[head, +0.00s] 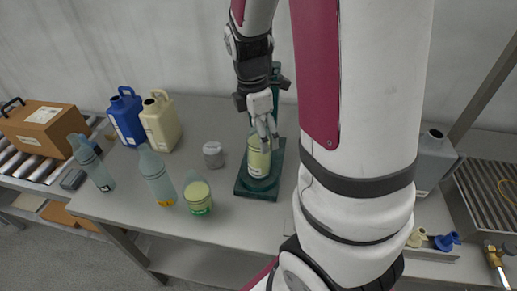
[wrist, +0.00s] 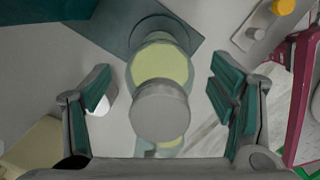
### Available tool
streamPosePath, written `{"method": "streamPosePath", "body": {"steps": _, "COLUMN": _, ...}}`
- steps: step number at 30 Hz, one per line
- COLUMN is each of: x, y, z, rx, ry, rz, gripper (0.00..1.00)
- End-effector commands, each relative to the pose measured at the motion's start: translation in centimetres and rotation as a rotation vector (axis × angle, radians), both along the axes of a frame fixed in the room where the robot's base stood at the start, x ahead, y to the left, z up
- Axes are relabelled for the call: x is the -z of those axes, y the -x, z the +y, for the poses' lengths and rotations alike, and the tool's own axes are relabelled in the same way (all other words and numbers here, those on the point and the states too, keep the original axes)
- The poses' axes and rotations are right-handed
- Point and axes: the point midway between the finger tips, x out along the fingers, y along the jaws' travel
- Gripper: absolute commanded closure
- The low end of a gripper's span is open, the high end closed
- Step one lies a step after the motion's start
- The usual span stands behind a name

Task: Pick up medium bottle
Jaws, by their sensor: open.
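A bottle with pale yellow-green contents or label (head: 259,158) stands upright on the base of a dark green stand (head: 245,186). My gripper (head: 265,133) is over it, pointing down, and partly covers its top. In the wrist view the bottle's grey round cap (wrist: 160,108) lies between the two spread, green-padded fingers (wrist: 160,92), with a gap on each side. The fingers are open and hold nothing. Other bottles stand to the left: a pale blue-grey one (head: 156,177) and a shorter one with a green label (head: 198,197). No visible label says which is medium.
A grey-lidded small jar (head: 213,154) stands just left of the stand. A blue jug (head: 126,116), a cream jug (head: 161,122) and another pale bottle (head: 93,164) are farther left. A grey container (head: 433,158) is at the right. The front tabletop (head: 235,225) is clear.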

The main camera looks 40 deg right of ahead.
Motion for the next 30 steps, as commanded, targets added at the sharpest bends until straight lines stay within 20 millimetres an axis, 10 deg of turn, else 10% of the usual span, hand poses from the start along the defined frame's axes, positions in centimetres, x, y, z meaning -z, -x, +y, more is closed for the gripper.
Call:
{"method": "streamPosePath", "body": {"steps": 11, "x": 1.23, "y": 0.06, "z": -0.16, "rx": 0.000, "ry": 0.000, "rz": 0.000, "gripper": 0.23}}
{"method": "streamPosePath", "body": {"steps": 21, "x": 1.20, "y": 0.05, "z": -0.15, "rx": 0.000, "ry": 0.000, "rz": 0.000, "gripper": 1.00}}
{"method": "streamPosePath", "body": {"steps": 30, "x": 1.09, "y": 0.01, "z": -0.16, "rx": 0.000, "ry": 0.001, "rz": -0.002, "gripper": 1.00}}
